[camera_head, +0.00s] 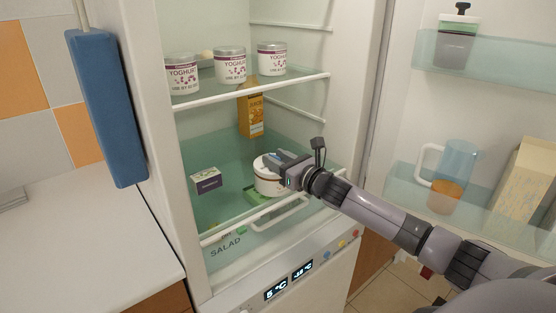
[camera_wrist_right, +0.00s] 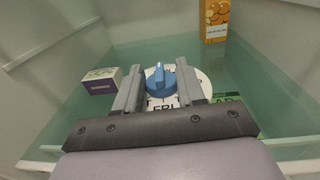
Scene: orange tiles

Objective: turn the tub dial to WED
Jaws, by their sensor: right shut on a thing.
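The white tub (camera_head: 268,180) stands on the lower glass shelf of the open fridge. Its blue dial (camera_wrist_right: 161,80) sits on top, with a raised ridge pointing roughly away from me in the wrist view. Black letters show on the white lid (camera_wrist_right: 203,84); "FRI" is readable just below the dial, and other letters are partly covered. My right gripper (camera_head: 272,160) reaches in from the right over the tub. In the wrist view its two fingers (camera_wrist_right: 159,85) flank the dial and are shut on it. My left gripper is in neither view.
A small purple-and-white box (camera_head: 206,181) lies left of the tub, a green packet (camera_head: 256,196) beside it, and an orange carton (camera_head: 251,112) behind. Yoghurt tubs (camera_head: 230,65) stand on the upper shelf (camera_head: 250,90). The open door holds a jug (camera_head: 455,175).

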